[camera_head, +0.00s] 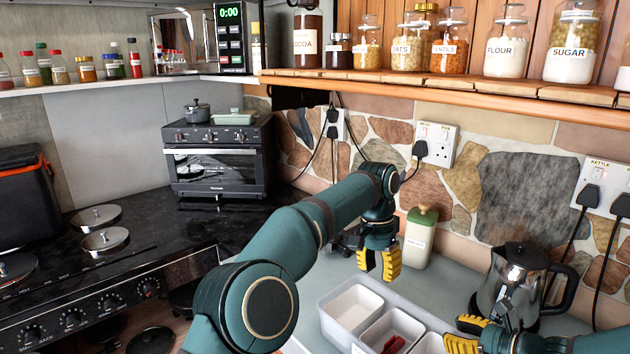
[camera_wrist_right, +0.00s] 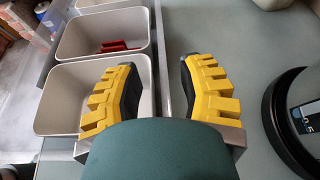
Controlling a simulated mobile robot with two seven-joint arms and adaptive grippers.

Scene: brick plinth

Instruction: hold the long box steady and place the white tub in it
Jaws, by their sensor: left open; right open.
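The long box (camera_head: 418,309) stands on the grey worktop, with light tubs in a row inside it. At the far end is an empty white tub (camera_head: 352,306). A middle tub (camera_head: 378,326) holds a red item (camera_head: 393,344). A nearer tub (camera_head: 430,344) is partly cut off; the right wrist view shows an empty tub (camera_wrist_right: 75,88) closest to my right gripper. My left gripper (camera_head: 379,264) is open and empty, above the box's far end. My right gripper (camera_wrist_right: 158,92) is open, its fingers on either side of the box's long wall (camera_wrist_right: 162,45); contact is unclear.
A steel kettle (camera_head: 520,285) stands right beside my right gripper. A cream bottle with a green lid (camera_head: 420,238) stands behind the box. A stove (camera_head: 100,280) with pan lids is at left, and a toaster oven (camera_head: 218,160) behind. A shelf of jars (camera_head: 450,84) overhangs the worktop.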

